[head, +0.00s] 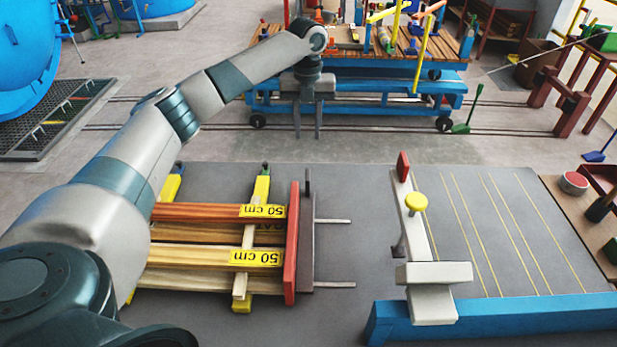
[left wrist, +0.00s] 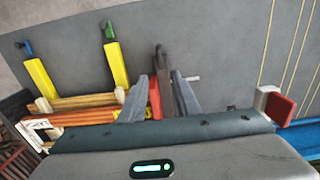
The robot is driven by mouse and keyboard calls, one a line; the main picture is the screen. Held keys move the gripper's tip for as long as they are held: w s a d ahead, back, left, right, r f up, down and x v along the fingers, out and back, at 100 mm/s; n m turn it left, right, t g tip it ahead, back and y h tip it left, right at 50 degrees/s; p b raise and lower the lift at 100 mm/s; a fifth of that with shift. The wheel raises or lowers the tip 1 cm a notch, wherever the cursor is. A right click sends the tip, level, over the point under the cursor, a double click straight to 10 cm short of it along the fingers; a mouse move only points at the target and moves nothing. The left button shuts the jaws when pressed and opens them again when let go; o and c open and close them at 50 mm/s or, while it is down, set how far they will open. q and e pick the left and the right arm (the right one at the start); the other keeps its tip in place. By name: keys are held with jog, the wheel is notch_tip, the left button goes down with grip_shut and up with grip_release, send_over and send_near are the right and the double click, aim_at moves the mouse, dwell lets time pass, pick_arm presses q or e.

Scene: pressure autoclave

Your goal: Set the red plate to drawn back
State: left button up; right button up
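The red plate (head: 292,245) stands upright across the right ends of the wooden boards (head: 190,255). A dark grey upright piece (head: 308,240) stands along its right side, with two thin rods (head: 335,285) sticking out to the right. In the left wrist view the red plate (left wrist: 155,98) and the dark piece (left wrist: 162,72) show between the finger outlines. My left gripper (head: 308,122) points down with its fingers apart and nothing held. In the head view it appears beyond the far end of the plate. My right gripper is not in view.
A blue beam (head: 500,314) runs along the front right. A loaded blue cart (head: 360,85) stands behind. Grey surface between plate and lever is mostly clear.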

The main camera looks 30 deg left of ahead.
aim_at(308, 174)
pick_arm(q)
notch_tip(308, 174, down, 17)
jog(key=p, duration=0.4)
jog(key=shift+f+p, duration=0.1)
jog(key=shift+p, duration=0.3)
jog(key=shift+f, duration=0.1)
grip_shut()
